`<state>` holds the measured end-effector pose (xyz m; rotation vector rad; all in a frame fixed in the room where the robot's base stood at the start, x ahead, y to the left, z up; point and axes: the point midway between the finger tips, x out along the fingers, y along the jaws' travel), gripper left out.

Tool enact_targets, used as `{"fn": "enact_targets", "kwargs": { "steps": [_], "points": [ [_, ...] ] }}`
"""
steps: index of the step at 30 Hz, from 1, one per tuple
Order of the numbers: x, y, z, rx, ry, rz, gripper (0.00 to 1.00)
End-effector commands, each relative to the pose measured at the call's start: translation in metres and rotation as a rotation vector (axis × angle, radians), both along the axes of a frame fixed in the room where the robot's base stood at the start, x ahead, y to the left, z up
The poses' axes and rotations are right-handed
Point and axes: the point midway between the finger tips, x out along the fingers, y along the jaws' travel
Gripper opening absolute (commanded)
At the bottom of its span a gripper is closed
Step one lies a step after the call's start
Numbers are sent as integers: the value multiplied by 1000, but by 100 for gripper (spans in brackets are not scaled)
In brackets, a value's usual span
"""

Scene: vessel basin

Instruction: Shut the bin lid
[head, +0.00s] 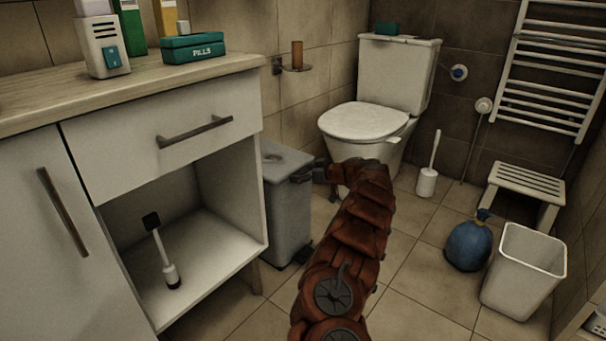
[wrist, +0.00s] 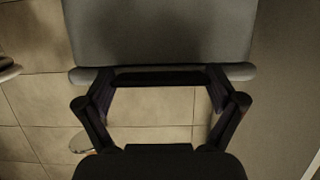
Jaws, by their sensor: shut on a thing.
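The grey bin (head: 286,212) stands on the floor against the right side of the white cabinet. Its grey lid (head: 283,157) lies about level across the top; I cannot tell whether it touches the rim all round. My gripper (head: 312,174) is at the bin's upper right edge, partly hidden by my own arm. In the wrist view, the fingers of my gripper (wrist: 160,88) stand wide apart at the two ends of a dark handle bar (wrist: 155,78), shut on it. A broad grey surface of the bin (wrist: 160,35) fills the top of that view.
The white cabinet (head: 150,145) with an open shelf is close on the left. The toilet (head: 365,120) is behind my arm. A toilet brush (head: 427,180), blue bag (head: 468,243), white basket (head: 523,272) and stool (head: 522,185) stand right. Floor between arm and bag is clear.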

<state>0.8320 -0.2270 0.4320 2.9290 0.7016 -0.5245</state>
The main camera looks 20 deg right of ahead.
Motion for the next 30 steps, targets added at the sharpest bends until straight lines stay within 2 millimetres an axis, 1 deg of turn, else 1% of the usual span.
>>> {"fn": "enact_targets", "kwargs": {
  "steps": [1,6,7,9,20,23,30],
  "points": [
    [-2,-2,-9,-5,14,-2,31],
    [-3,-3,-11,-5,18,-6,31],
    [-3,-4,-11,-5,18,-6,94],
    [-3,-4,-11,-5,16,-6,100],
    [-3,-3,-4,-4,8,-4,100],
    [-8,-6,-1,-3,6,-5,100],
    [-31,-17,10,-1,5,-5,100]
  ]
}}
